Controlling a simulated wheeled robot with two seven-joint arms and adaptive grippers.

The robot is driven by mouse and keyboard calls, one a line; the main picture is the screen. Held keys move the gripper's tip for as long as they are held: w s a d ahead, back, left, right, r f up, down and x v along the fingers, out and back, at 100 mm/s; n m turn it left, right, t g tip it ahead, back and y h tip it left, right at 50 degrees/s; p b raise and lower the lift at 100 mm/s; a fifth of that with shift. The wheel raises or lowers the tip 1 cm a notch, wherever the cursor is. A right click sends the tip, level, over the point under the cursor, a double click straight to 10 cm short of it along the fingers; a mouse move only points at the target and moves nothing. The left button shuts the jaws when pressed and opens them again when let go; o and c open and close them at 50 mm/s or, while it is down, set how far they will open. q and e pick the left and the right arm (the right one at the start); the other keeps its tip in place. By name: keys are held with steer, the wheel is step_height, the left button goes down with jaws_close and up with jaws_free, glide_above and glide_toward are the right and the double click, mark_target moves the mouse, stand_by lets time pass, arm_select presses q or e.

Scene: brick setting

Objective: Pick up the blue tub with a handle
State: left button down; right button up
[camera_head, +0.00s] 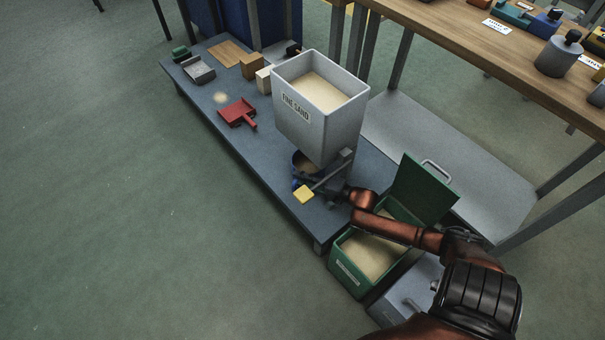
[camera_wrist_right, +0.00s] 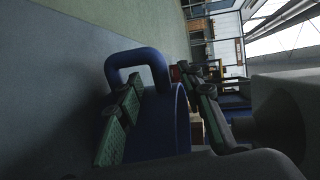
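The blue tub (camera_head: 296,172) stands on the low grey bench (camera_head: 262,160), under the white hopper labelled "FINE SAND" (camera_head: 318,135). Its rim and inside are partly hidden by the hopper and my gripper. My right gripper (camera_head: 320,184) is at the tub's near right side. In the right wrist view, the tub (camera_wrist_right: 160,125) and its looped handle (camera_wrist_right: 140,60) lie between my green-padded fingers (camera_wrist_right: 165,110). The fingers are wide apart, one on each side of the tub's rim. I cannot tell whether either touches it. My left gripper is in neither view.
A red dustpan (camera_head: 238,113) lies farther left. An open green bin (camera_head: 345,275) of sand stands below my right arm. A wooden workbench (camera_head: 450,28) runs behind. The floor at left is clear.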

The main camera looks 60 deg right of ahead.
jaws_close()
stand_by(0.5)
